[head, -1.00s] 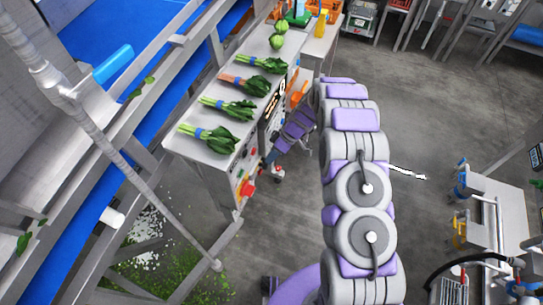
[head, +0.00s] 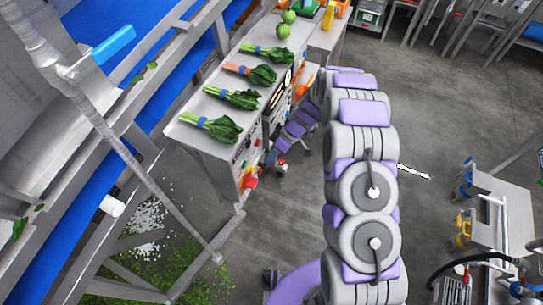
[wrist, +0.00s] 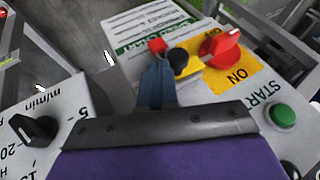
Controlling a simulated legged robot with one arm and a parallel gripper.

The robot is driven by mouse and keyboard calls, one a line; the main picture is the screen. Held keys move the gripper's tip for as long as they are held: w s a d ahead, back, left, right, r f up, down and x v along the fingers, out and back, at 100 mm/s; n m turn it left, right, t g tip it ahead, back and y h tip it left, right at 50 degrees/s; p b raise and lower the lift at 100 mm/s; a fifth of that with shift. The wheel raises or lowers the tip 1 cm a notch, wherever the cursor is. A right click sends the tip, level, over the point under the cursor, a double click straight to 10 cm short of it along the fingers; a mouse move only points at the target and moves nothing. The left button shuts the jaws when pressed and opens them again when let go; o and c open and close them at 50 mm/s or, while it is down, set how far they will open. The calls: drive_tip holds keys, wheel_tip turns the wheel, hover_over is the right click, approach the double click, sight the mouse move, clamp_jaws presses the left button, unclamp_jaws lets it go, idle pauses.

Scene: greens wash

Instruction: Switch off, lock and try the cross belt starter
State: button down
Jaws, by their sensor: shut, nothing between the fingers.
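In the wrist view the starter's red rotary handle (wrist: 220,47) sits on a yellow plate (wrist: 238,78) marked ON and OFF. I cannot tell surely which mark it points at. A green START button (wrist: 283,115) is on the right. My gripper (wrist: 157,72) is shut and empty, its fingertips left of the handle. Beside the tips are a black round piece (wrist: 178,61) and a small red block (wrist: 157,45); I cannot tell whether they touch the fingers. In the head view the red control (head: 250,181) shows on the bench's end panel; my fingertips are not clear there.
A black speed knob (wrist: 35,129) on another panel is at left in the wrist view. Bunched greens (head: 213,127) lie on the steel bench (head: 192,131). A blue belt (head: 75,205) and sloping pipe (head: 150,180) are left. Open floor (head: 425,120) lies right of my arm.

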drive_tip(key=w+d+r+p, duration=0.1)
drive_tip(key=w+d+r, duration=0.5)
drive_tip(key=d+r, duration=0.1)
drive_tip(key=shift+r, duration=0.85)
drive_tip(key=shift+s+r, duration=0.1)
drive_tip(key=s+d+r+m+h, duration=0.35)
drive_tip(key=s+r+m, duration=0.25)
drive_tip(key=s+r, duration=1.25)
drive_tip(key=s+d+r+m+h, duration=0.1)
drive_tip(key=s+d+m, duration=0.3)
drive_tip(key=s, duration=0.7)
drive_tip(key=s+d+r+m+t+h, duration=0.1)
drive_tip(key=s+d+r+m, duration=0.2)
drive_tip(key=s, duration=0.9)
drive_tip(key=shift+d+r+m+h, duration=0.15)
drive_tip(key=shift+d+m+h, duration=0.3)
drive_tip(key=shift+d, duration=0.4)
